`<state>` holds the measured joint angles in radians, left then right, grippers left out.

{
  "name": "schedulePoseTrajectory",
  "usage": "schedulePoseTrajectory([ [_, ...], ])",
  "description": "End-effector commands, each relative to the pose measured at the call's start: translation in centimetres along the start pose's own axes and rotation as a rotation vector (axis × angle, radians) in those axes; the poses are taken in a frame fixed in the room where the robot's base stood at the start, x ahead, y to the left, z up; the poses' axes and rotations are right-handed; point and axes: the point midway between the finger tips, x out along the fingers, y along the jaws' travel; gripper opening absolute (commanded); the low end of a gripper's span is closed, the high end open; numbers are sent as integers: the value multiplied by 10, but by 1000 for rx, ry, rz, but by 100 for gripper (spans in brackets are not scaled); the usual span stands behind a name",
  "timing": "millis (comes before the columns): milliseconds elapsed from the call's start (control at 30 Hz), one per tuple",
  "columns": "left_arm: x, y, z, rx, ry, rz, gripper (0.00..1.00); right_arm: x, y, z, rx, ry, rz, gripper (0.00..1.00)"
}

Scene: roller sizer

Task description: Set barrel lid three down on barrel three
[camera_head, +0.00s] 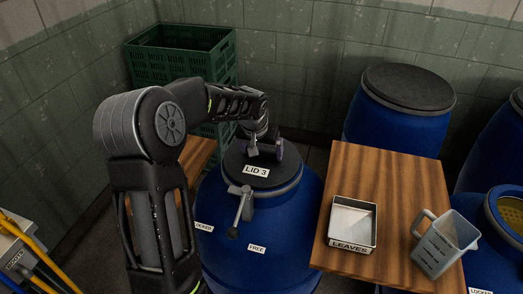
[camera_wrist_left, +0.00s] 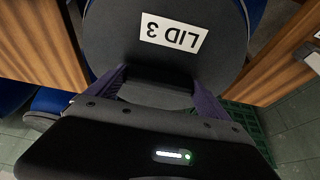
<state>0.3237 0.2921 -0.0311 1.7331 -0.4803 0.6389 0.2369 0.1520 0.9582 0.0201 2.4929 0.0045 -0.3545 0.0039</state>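Barrel lid three (camera_head: 263,172) is a dark round lid with a white "LID 3" label. In the head view it is at the top of a blue barrel (camera_head: 270,222), looking level; I cannot tell whether it is fully seated. A grey clamp ring with a hanging lever (camera_head: 240,208) runs around the barrel's top. My left gripper (camera_head: 263,150) is at the lid's far side. In the left wrist view the lid (camera_wrist_left: 165,20) is right before the purple fingers, which are apart. A dark part lies between their tips; I cannot tell whether they grip it. My right gripper is not in view.
A wooden table (camera_head: 395,190) right of the barrel holds a "LEAVES" tray (camera_head: 352,223) and a clear jug (camera_head: 442,245). Other blue barrels stand behind it (camera_head: 395,125) and at right (camera_head: 490,262). Green crates (camera_head: 170,70) stand back left. The barrel's labels read "LOCKED" and "FREE".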

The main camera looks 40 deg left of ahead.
Motion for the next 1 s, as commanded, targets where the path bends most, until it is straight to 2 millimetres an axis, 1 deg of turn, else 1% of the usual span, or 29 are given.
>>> schedulePoseTrajectory([
  [33,0,0,0,0,0,0,94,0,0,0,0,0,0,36],
  [100,0,0,0,0,0,0,100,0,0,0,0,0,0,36],
  [133,0,0,0,0,0,0,100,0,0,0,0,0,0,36],
  [433,-4,0,-2,0,0,0,100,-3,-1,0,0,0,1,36],
  [600,-18,0,-8,0,0,0,100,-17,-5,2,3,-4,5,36],
  [633,-18,0,-6,0,3,0,100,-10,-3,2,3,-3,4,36],
  [767,-42,0,-5,0,6,0,100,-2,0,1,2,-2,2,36],
  [1000,-95,0,-5,0,6,0,100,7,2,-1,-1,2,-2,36],
])
